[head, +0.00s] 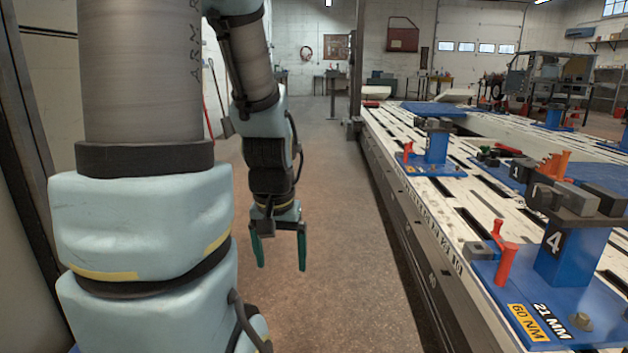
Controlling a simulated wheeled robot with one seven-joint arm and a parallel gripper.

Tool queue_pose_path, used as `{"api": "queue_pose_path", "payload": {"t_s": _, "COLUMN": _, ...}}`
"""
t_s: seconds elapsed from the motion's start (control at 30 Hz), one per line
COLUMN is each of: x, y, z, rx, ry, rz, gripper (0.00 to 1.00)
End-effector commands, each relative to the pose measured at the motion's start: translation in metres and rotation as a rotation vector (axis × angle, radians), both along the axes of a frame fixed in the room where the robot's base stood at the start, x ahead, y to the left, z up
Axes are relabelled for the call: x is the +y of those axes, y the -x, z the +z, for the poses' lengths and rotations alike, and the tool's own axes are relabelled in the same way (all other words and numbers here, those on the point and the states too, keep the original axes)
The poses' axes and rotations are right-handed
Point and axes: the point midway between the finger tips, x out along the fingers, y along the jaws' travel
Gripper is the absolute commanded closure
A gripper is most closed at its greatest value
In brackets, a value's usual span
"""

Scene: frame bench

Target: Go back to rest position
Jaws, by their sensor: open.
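My gripper (279,250) hangs downward at the end of my arm in the head view. Its two dark green fingers are apart, with nothing between them. It is over the open floor, left of the long bench (395,215) and clear of it. My large light-blue and grey arm links fill the left of the picture.
On the bench stand blue fixtures, the nearest a blue stand (575,255) marked 4, with a red clamp handle (506,262) beside it. A similar blue stand (437,145) is farther back. The concrete floor (325,180) left of the bench is free. Grey wall panels border the left.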

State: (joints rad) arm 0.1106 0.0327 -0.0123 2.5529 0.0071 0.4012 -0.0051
Motion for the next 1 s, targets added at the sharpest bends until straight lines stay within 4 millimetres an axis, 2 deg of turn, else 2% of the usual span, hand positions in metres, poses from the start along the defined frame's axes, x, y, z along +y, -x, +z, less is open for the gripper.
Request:
{"api": "queue_pose_path", "payload": {"t_s": 0.03, "x": 0.007, "y": 0.011, "z": 0.01, "rx": 0.022, "ry": 0.008, "rz": 0.043, "gripper": 0.13}}
{"api": "queue_pose_path", "payload": {"t_s": 0.37, "x": 0.004, "y": 0.007, "z": 0.085, "rx": 0.018, "ry": 0.005, "rz": 0.026, "gripper": 0.13}}
{"api": "queue_pose_path", "payload": {"t_s": 1.0, "x": 0.004, "y": 0.007, "z": 0.286, "rx": 0.017, "ry": 0.005, "rz": 0.024, "gripper": 0.13}}
